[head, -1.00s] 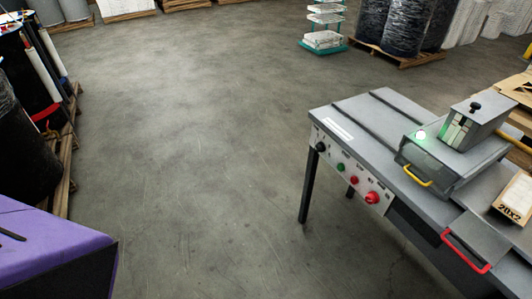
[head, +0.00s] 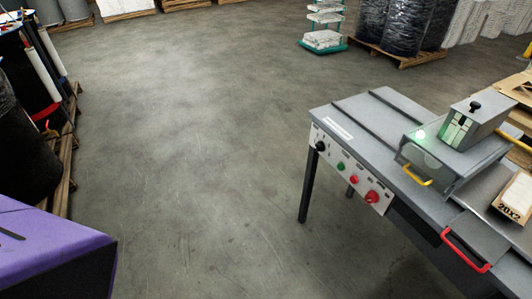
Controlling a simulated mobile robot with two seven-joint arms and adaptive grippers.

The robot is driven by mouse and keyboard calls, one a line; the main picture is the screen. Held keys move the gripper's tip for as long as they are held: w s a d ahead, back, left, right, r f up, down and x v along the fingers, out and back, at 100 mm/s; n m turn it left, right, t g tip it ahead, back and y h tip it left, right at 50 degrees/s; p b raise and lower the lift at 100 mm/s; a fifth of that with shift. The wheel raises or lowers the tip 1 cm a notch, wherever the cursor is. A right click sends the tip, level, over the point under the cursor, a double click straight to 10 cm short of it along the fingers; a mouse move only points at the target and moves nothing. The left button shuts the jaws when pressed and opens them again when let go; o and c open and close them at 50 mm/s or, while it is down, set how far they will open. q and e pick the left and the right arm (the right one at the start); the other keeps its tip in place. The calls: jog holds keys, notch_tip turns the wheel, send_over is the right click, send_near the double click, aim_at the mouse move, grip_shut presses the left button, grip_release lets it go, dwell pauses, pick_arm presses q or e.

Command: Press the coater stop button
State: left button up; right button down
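The coater (head: 375,113) is a grey table-like machine at the right of the head view. Its white front panel (head: 330,150) carries a black knob (head: 320,146), a green button (head: 341,166), a small red button (head: 355,180) and a larger red mushroom-shaped button (head: 371,196). I cannot read the labels, so I cannot tell which is the stop button. Neither of my grippers is in view.
A purple surface (head: 50,250) fills the lower left corner. Dark drums on pallets (head: 62,160) line the left side. A box marked 20X2 (head: 514,199) sits on the machine's right. The middle floor is clear.

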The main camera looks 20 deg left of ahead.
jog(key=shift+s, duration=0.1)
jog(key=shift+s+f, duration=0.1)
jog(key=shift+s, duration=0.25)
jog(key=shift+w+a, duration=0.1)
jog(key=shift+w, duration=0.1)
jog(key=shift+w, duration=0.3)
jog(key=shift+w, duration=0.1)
